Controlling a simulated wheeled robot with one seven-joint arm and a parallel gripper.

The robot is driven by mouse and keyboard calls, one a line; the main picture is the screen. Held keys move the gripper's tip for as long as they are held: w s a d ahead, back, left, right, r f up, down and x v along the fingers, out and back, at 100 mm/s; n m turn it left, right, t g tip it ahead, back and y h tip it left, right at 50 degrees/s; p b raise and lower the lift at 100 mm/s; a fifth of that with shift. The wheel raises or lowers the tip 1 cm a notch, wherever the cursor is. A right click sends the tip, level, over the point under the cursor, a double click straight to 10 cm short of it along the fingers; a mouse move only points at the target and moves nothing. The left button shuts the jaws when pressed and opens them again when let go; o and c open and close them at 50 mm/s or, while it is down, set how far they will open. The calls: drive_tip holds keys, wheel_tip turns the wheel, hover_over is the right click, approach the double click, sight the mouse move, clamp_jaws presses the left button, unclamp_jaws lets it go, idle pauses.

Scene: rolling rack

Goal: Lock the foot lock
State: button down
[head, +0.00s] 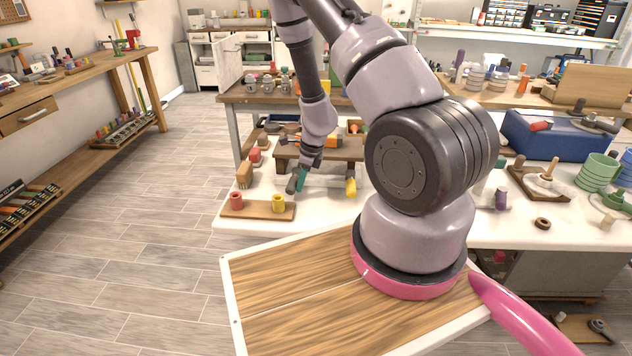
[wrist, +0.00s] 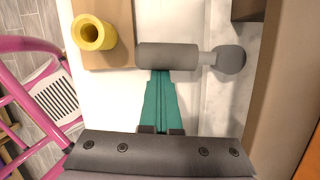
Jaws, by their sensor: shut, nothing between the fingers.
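No part that I can surely name as the foot lock shows in either view. My gripper (head: 301,180) has teal fingers, shut with nothing between them, low over the white tabletop. The fingers also show in the wrist view (wrist: 161,85). A grey cylinder with a short rod and a round knob (wrist: 168,56) lies across the fingertips in the wrist view. It shows in the head view as a dark grey piece (head: 291,185) just left of the fingers. I cannot tell whether they touch.
A wooden board (head: 255,212) with a red cup (head: 236,201) and a yellow cup (head: 278,203) is close to the gripper. A small wooden stand (head: 318,148) is behind it. A blue case (head: 555,138) is at right. The floor at left is clear.

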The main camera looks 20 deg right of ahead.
sight(291, 183)
drive_tip(key=a+m, duration=0.2)
drive_tip(key=shift+w+m+t, duration=0.3)
drive_tip(key=shift+m, duration=0.1)
drive_tip(key=shift+w+a, duration=0.2)
drive_tip(key=shift+a, duration=0.15)
